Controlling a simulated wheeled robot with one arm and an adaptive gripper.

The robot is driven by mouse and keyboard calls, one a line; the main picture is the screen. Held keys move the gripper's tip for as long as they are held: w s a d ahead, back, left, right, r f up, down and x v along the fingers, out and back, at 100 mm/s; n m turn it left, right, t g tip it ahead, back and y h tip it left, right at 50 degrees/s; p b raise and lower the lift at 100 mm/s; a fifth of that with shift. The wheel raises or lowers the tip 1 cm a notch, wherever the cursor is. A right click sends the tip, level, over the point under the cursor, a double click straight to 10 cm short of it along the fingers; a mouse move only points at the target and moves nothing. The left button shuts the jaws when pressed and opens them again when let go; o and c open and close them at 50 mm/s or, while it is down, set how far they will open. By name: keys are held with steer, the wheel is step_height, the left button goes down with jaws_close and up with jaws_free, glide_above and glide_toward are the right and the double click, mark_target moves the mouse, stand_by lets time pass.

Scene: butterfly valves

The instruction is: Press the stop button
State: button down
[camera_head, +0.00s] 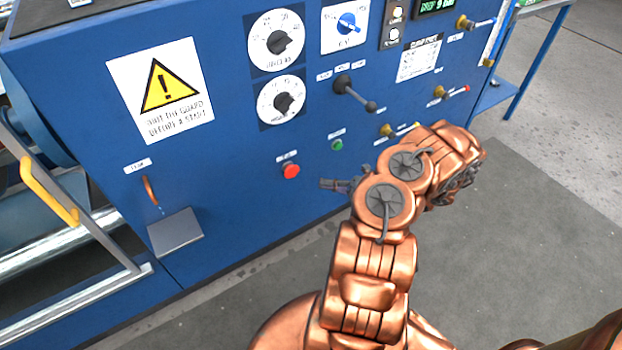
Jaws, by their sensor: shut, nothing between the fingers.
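The stop button appears to be the red round button (291,171) on the blue machine front, with a small label above it that is too small to read. A green button (337,144) sits to its upper right. My gripper (323,184) is shut and empty, to the right of the red button and slightly lower in the picture. A gap shows between its tips and the button; how far the tips are from the panel is hard to tell. My copper arm hides part of the lower right of the panel.
Two round dials (277,42), a lever with a dark knob (343,83) and several brass valves (387,130) are on the blue panel (240,130). A yellow warning sign (165,90) is at left. A grey plate (175,232) juts out below it. The floor at right is clear.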

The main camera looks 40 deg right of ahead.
steer(key=v, duration=0.3)
steer(key=shift+s, duration=0.2)
stand_by(0.5)
